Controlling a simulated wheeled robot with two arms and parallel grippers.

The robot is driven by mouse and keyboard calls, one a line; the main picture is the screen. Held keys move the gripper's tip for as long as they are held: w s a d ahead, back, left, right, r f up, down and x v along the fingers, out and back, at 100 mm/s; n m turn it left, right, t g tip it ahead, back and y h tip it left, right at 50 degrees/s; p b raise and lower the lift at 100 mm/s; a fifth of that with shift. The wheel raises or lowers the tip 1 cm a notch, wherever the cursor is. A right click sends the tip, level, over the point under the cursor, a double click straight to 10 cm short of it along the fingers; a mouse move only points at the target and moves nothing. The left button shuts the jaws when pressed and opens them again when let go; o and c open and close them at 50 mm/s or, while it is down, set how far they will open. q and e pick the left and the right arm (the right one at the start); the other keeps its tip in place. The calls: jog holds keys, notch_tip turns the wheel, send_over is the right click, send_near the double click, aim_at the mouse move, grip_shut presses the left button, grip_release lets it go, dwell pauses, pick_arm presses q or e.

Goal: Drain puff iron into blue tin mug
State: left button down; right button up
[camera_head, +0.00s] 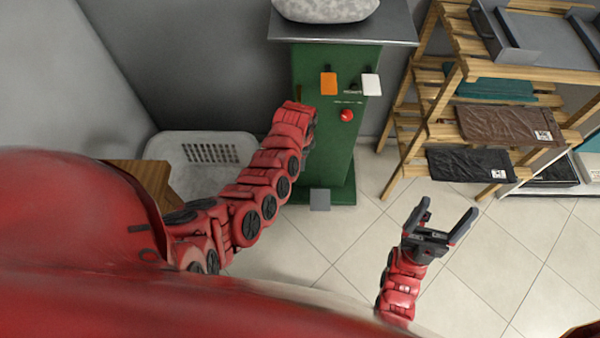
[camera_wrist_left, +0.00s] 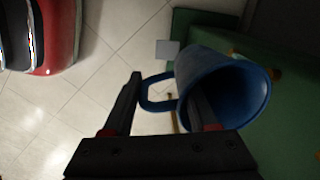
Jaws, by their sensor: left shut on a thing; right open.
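The puff iron (camera_head: 340,160) is a green column with a grey top and a pale puff pad (camera_head: 325,8). Its front has an orange tag (camera_head: 328,83), a white tag (camera_head: 371,84) and a red button (camera_head: 346,115). My left arm reaches to its front left, and its gripper is hidden in the head view. In the left wrist view, my left gripper (camera_wrist_left: 164,80) is shut on the blue tin mug (camera_wrist_left: 200,65), at its handle side. The mug's dark opening faces the camera beside the green body. My right gripper (camera_head: 438,222) is open and empty over the floor.
A wooden rack (camera_head: 445,95) with folded dark garments stands at the right. A white laundry basket (camera_head: 165,150) stands left of the puff iron, partly behind my left arm. The tiled floor (camera_head: 340,240) in front of the column is clear.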

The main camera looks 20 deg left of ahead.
pick_arm(q)
jog(key=w+b, duration=0.1)
jog(key=w+a+b, duration=0.1)
jog(key=w+b, duration=0.1)
jog(key=w, duration=0.1)
jog(key=shift+a+r+b, duration=0.15)
jog(key=shift+r+b, duration=0.2)
jog(key=shift+w+a+r+b, duration=0.1)
jog(key=shift+w+r+b, duration=0.2)
jog(key=shift+w+b, duration=0.2)
jog(key=shift+w+r, duration=0.1)
jog(key=shift+r, duration=0.05)
